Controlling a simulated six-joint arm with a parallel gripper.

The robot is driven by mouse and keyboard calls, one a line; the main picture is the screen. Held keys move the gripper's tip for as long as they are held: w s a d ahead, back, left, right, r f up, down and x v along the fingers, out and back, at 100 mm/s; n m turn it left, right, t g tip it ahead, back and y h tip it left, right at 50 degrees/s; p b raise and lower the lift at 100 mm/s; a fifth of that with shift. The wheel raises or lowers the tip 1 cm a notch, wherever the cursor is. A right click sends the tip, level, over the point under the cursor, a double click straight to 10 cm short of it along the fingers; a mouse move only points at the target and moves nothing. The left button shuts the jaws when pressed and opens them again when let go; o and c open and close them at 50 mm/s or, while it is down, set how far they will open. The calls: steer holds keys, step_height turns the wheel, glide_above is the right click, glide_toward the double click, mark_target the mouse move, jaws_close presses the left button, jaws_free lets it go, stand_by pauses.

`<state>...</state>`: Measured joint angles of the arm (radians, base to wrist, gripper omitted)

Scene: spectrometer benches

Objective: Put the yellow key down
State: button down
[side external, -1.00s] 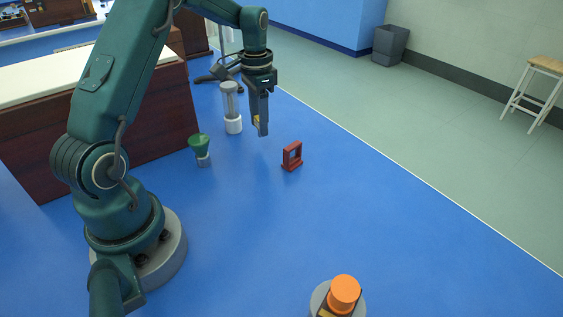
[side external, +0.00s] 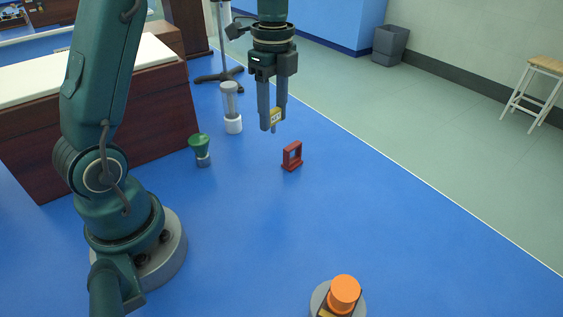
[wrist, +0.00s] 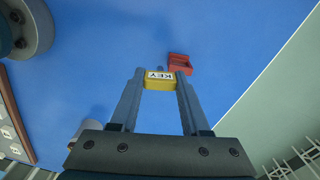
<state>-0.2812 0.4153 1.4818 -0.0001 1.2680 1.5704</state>
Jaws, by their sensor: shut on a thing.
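The yellow key (side external: 276,116) is a small yellow block with a white label and a grey shaft below it. My gripper (side external: 271,121) is shut on it and holds it above the blue surface, a little behind and left of the red frame in the side view. In the wrist view the key (wrist: 158,80) sits between my two fingertips (wrist: 159,76), with its label reading "KEY".
A small red frame (side external: 285,165) stands on the blue surface (side external: 400,220). A green-topped piece (side external: 200,142) and a clear cylinder on a white base (side external: 233,125) stand to the left. An orange-topped piece (side external: 344,292) is at the front. The middle of the surface is free.

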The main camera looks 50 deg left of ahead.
steer(key=d+f+m, duration=0.1)
steer(key=d+f, duration=0.1)
steer(key=d, duration=0.3)
steer(key=d+f+m, duration=0.1)
steer(key=d, duration=0.5)
steer(key=d+f+m, duration=0.1)
steer(key=d+f, duration=0.1)
steer(key=d, duration=0.3)
steer(key=shift+d+f, duration=0.35)
steer(key=shift+d, duration=0.05)
steer(key=shift+w+f, duration=0.1)
steer(key=shift+f, duration=1.95)
steer(key=shift+f, duration=0.15)
steer(key=shift+c, duration=1.9)
jaws_free()
